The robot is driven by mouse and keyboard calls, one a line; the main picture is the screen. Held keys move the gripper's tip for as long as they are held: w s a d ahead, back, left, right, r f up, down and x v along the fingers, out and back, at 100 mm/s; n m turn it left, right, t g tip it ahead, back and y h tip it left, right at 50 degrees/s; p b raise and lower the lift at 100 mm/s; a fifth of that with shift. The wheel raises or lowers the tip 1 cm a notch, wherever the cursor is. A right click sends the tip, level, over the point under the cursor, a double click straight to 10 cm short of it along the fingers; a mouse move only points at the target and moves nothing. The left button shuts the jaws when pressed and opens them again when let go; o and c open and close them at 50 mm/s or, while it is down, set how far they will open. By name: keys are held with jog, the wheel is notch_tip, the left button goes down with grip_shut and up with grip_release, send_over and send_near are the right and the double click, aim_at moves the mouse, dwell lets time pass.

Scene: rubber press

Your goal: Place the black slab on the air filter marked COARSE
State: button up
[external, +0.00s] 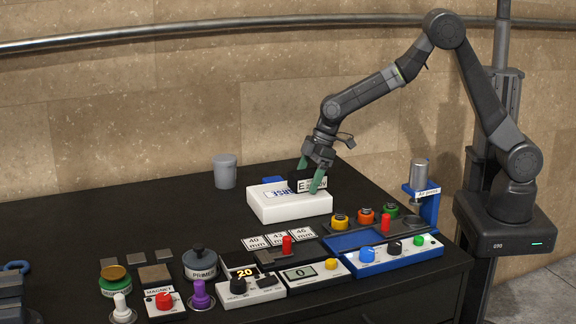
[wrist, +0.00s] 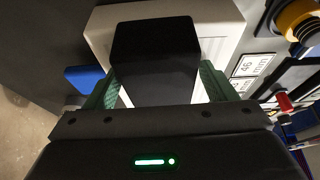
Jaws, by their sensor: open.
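The white air filter (external: 290,208) lies on the dark bench, with blue lettering on top partly covered; "ARSE" can be read. It also shows in the wrist view (wrist: 222,22). The black slab (wrist: 155,48) is over the filter's top and seems to rest on it; in the external view the slab (external: 300,180) shows a white label, partly hidden by a finger. My gripper (external: 311,176) is open, its green fingers on either side of the slab, low over the filter. Any small gap between fingers and slab cannot be told.
A grey cup (external: 225,171) stands behind left of the filter. A blue object (external: 273,180) lies just behind it. Number plates (external: 281,238), control boxes and a blue press (external: 424,205) are in front and to the right. The bench left of the filter is clear.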

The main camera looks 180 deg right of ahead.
jog(key=b+v, duration=0.1)
jog(key=v, duration=1.1)
jog(key=shift+r+b, duration=0.15)
jog(key=shift+b, duration=0.15)
